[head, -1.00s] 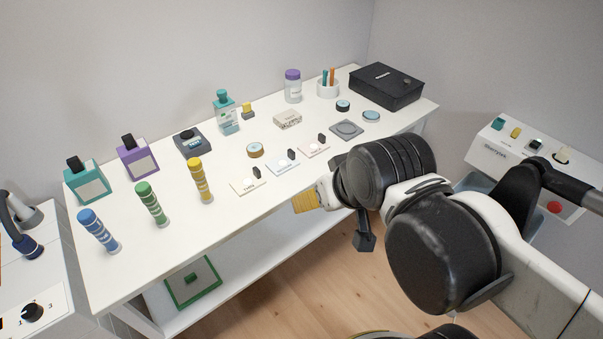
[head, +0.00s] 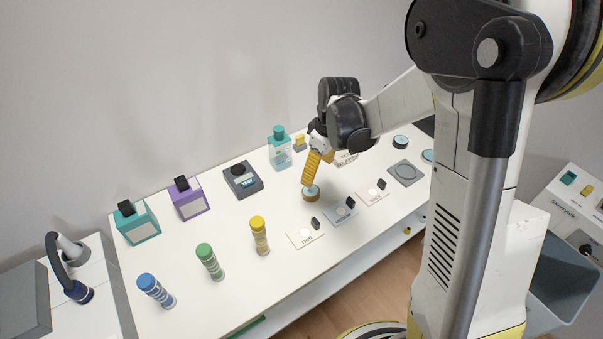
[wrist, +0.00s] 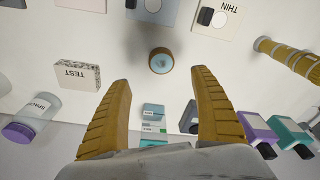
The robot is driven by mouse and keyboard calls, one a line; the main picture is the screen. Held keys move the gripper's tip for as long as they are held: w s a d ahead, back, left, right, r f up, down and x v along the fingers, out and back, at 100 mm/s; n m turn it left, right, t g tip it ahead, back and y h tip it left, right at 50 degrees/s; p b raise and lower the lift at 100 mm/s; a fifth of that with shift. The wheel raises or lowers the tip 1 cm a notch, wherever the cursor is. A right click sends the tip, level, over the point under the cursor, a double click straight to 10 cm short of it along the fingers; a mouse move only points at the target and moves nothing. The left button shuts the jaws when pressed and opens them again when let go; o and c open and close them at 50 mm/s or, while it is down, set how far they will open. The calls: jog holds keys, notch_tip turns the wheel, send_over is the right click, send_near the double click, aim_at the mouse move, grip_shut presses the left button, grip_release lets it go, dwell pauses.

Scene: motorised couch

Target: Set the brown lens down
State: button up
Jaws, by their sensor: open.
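The brown lens (head: 311,195) is a small round disc with a brown rim and a pale blue face. It lies flat on the white table (head: 225,295), behind the label cards. In the wrist view the lens (wrist: 161,61) lies just beyond my fingertips, centred between them. My gripper (head: 312,182) points down at the lens from above, its yellow fingers partly overlapping it in the head view. In the wrist view my gripper (wrist: 161,78) is open, with a wide empty gap between the fingers.
Cards marked THIN (head: 306,238) and others with black clips line the table front. Yellow (head: 260,236), green and blue striped cylinders stand to the left.

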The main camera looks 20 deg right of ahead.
jog(key=b, duration=0.2)
send_over(311, 191)
jog(key=f, duration=0.3)
jog(key=d+f, duration=0.1)
jog(key=f, duration=0.1)
jog(key=shift+s, duration=0.3)
jog(key=f+b, duration=0.1)
jog(key=f, duration=0.1)
jog(key=f+b, duration=0.1)
jog(key=a+f+b, duration=0.1)
jog(key=f, duration=0.1)
jog(key=shift+w+f, duration=0.3)
jog(key=shift+w, duration=0.1)
jog(key=shift+r, duration=0.1)
jog(key=c, duration=1.5)
